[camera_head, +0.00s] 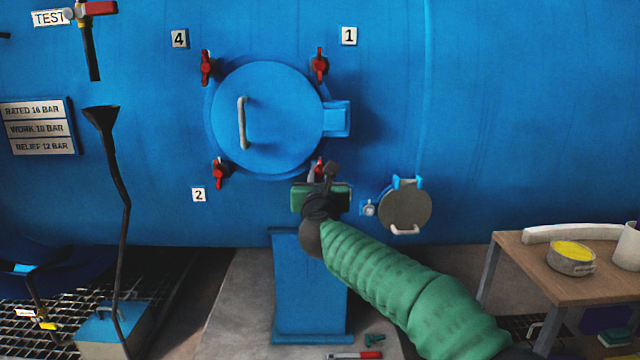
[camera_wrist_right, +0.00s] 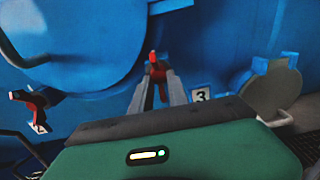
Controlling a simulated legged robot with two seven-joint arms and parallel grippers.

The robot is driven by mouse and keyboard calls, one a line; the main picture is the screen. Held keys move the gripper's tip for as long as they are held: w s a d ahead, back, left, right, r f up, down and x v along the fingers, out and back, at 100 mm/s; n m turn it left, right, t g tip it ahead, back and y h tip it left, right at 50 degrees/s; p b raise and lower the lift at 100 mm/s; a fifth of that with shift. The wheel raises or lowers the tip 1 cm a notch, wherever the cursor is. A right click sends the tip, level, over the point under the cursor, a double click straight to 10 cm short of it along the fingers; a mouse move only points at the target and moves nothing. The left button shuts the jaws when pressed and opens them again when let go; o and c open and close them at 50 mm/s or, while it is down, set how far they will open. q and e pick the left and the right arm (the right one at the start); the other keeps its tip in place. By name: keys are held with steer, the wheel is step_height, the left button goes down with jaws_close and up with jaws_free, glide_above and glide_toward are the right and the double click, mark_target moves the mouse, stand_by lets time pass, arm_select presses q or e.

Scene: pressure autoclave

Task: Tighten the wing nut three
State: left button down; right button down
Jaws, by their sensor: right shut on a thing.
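The round blue hatch door (camera_head: 268,118) is closed on the blue vessel, with a pale handle (camera_head: 243,122). Red wing nuts sit around its rim by labels 4, 1 and 2. Wing nut three (camera_head: 319,166) is at the lower right of the door, mostly hidden by my gripper in the head view. It shows in the right wrist view (camera_wrist_right: 155,68) beside the label 3 (camera_wrist_right: 202,96). My right gripper (camera_head: 314,172) is shut on this wing nut, its two fingers on either side of it. My left gripper is not in view.
A small round grey cover (camera_head: 405,207) with a handle is right of my gripper. A blue pedestal (camera_head: 308,290) stands below. A wooden table (camera_head: 520,250) with a yellow-topped tin (camera_head: 571,257) is at the right. A red-handled valve (camera_head: 98,8) is at the upper left.

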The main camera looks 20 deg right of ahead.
steer(key=shift+a+f, duration=0.1)
steer(key=shift+f, duration=0.2)
steer(key=c, duration=1.3)
jaws_free()
steer(key=shift+w, duration=0.15)
steer(key=shift+r, duration=0.15)
steer(key=p+v, duration=0.1)
steer(key=v, duration=1.6)
